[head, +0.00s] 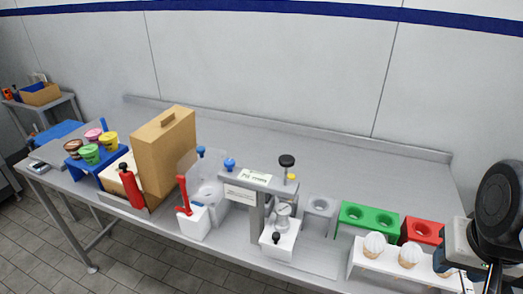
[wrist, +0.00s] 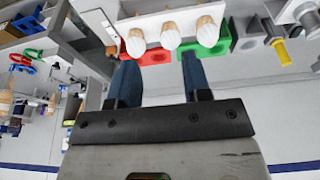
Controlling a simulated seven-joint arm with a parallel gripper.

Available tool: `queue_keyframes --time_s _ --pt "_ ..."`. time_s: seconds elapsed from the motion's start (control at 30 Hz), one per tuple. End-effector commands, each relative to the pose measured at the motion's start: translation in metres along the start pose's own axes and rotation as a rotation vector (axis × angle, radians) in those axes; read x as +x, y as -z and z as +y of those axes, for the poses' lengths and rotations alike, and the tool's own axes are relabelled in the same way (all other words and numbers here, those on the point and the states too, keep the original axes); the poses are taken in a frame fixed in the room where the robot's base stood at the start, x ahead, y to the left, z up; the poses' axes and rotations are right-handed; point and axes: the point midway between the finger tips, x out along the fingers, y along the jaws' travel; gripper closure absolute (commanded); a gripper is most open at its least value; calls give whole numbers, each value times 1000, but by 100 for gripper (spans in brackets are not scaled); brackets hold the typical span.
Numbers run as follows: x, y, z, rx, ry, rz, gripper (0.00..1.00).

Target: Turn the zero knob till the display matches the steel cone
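A grey bench device (head: 256,182) with a printed label stands mid-table, with a black-topped plunger or knob (head: 287,161) above it. A small round dial (head: 283,211), perhaps the display, sits below on a white base; its reading is too small to tell. A small yellow knob (head: 292,177) is beside the post; it also shows in the wrist view (wrist: 282,52). I cannot tell which part is the zero knob, nor pick out the steel cone. My gripper (wrist: 160,72) is open and empty, apart from the device, over the table's right end near the cone rack.
A white rack (head: 359,259) holds pale-topped cones (head: 375,244) at the right front. Behind it are green (head: 369,218) and red (head: 424,230) holed blocks. A grey holed block (head: 320,207) stands beside the device. A red-handled press (head: 184,194) is left. The back table is clear.

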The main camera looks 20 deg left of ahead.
Motion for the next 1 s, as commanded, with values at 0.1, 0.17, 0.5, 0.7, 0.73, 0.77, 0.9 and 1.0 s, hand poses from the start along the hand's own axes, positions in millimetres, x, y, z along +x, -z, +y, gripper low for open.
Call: queue_keyframes --time_s 0.1,0.17,0.5,0.7,0.73,0.77,0.9,1.0 --pt "-29 13 -8 -27 11 79 46" --pt "-40 21 -15 -46 19 109 46" --pt "-71 68 -67 -178 73 179 46" --pt "-72 93 -105 -256 104 177 46" --pt "-72 96 -111 -267 108 176 46" --pt "-71 100 -118 -279 112 175 46" --pt "-68 113 -148 -334 132 167 46" --pt "-65 121 -172 -374 146 160 46"
